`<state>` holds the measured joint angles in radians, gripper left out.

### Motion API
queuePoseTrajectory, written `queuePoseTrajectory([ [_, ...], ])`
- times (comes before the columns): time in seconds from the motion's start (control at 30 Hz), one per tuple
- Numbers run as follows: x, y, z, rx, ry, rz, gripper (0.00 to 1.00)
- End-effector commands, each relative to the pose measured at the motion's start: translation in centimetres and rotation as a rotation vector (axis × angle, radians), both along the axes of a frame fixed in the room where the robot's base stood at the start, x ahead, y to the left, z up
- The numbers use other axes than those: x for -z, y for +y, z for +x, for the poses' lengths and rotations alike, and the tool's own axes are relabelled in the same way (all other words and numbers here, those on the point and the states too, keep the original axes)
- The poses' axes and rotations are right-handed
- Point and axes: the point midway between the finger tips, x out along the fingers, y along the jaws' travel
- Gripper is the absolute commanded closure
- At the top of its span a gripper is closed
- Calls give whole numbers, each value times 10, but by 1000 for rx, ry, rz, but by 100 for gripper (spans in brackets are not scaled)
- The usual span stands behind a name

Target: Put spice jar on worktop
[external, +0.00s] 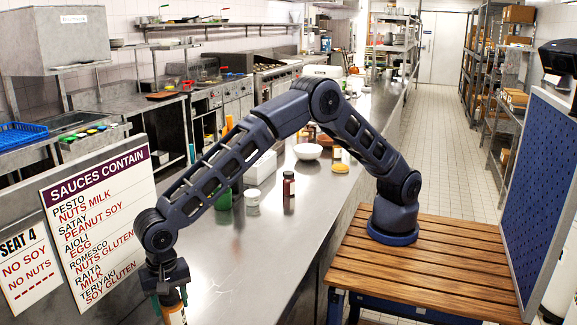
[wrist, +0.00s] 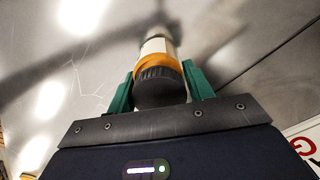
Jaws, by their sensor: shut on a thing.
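My gripper (external: 170,297) is at the lower left of the external view, pointing down over the near end of the steel worktop (external: 225,275). It is shut on the spice jar (external: 177,316), which shows an orange band and a pale label and is cut off by the picture's bottom edge. In the wrist view the jar's dark ridged lid (wrist: 160,86) sits between the green fingertips (wrist: 160,88), with the orange band and white label beyond it. The jar's far end is blurred. I cannot tell whether it touches the worktop.
A dark red jar (external: 288,188), a white tub (external: 252,199), a green container (external: 224,198) and a white bowl (external: 307,151) stand farther along the worktop. A sauces sign (external: 100,222) and a seat sign (external: 24,270) stand at left. The near worktop is largely clear.

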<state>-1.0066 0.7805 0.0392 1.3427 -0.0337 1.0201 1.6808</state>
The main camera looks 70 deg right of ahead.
Motion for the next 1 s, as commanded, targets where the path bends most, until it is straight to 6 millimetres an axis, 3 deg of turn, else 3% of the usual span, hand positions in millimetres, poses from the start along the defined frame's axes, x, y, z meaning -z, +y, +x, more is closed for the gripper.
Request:
queuePoseTrajectory([
  [0.3, 2, 0, 0, 0, -1, 1, 78],
  [0.33, 2, 0, 0, 0, -1, 1, 44],
  [0.43, 2, 0, 0, 0, -1, 1, 27],
  [0.77, -1, 1, 0, 0, -1, 2, 27],
  [1.0, -31, 1, 0, 0, -2, 5, 27],
])
